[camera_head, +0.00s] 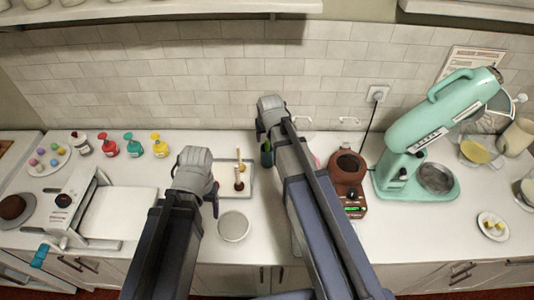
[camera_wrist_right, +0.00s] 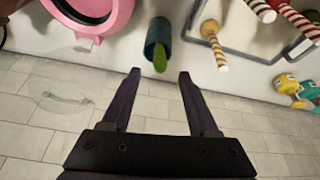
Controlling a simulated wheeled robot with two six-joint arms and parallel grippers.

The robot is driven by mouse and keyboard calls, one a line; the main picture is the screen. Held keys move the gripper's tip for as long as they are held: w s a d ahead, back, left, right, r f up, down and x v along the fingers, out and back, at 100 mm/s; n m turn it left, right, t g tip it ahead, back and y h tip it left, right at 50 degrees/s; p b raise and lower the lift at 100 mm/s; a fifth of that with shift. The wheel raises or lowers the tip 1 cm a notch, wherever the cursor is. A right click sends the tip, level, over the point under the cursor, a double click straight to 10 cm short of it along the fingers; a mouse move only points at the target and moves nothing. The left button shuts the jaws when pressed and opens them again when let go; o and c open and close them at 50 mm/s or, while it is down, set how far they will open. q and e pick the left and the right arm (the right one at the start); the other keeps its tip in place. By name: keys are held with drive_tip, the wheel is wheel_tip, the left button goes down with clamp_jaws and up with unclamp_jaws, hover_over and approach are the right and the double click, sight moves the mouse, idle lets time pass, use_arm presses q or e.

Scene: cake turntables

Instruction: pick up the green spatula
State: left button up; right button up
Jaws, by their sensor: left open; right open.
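The green spatula (camera_wrist_right: 160,58) stands in a dark teal cup (camera_wrist_right: 157,34) in the right wrist view; only its green end shows. My right gripper (camera_wrist_right: 160,73) is open and empty, with the green end just beyond and between its fingertips. In the head view the teal cup (camera_head: 266,156) shows beside my right arm, which hides part of it, and the right fingers are hard to make out. My left gripper (camera_head: 214,198) is open and empty, near the front left of the tray, partly hidden by its own wrist.
A tray (camera_head: 249,194) holds striped-handled tools. A round pale dish (camera_head: 233,226) lies in front of it. A pink object (camera_wrist_right: 92,15) is close to the cup. A brown device (camera_head: 347,170) and a mint mixer (camera_head: 420,130) stand right. Colored bottles (camera_head: 133,145) stand left.

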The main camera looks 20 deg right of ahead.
sight(267, 142)
drive_tip(key=shift+f+b, duration=0.45)
drive_tip(key=shift+f, duration=0.15)
drive_tip(key=b+x, duration=0.4)
drive_tip(key=shift+f, duration=0.25)
drive_tip(key=shift+r, duration=0.1)
drive_tip(key=shift+c, duration=0.3)
clamp_jaws()
